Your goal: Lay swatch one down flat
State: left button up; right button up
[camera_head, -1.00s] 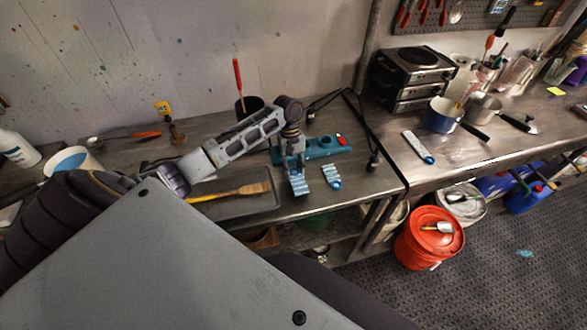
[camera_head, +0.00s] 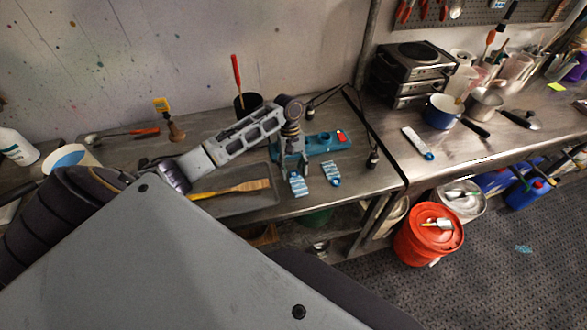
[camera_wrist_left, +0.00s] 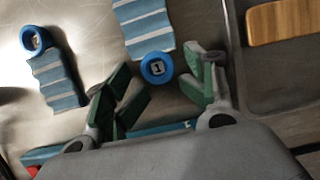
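Swatch one (camera_head: 299,187), a blue-and-white striped strip, lies on the left metal bench near its front edge. In the left wrist view its striped end (camera_wrist_left: 146,28) runs to the top, and its round blue tag (camera_wrist_left: 157,68) reads 1. My left gripper (camera_head: 293,168) is just behind the tag, pointing down. In the left wrist view its green-padded fingers (camera_wrist_left: 160,88) stand wide apart, with clear space on both sides of the tag, so it is open and empty. My right gripper is not in view.
A second striped swatch (camera_head: 330,173) lies close to the right; it also shows in the left wrist view (camera_wrist_left: 58,82). A teal holder (camera_head: 325,144) sits behind. A grey tray (camera_head: 229,205) with a brush is to the left. Another swatch (camera_head: 418,143) lies on the right bench.

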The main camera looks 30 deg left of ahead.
pick_arm(q)
jog(key=shift+a, duration=0.15)
jog(key=shift+w+r+b, duration=0.1)
jog(key=shift+r+b, duration=0.4)
jog(key=shift+b, duration=0.15)
jog(key=v, duration=1.2)
jog(key=shift+p, duration=0.3)
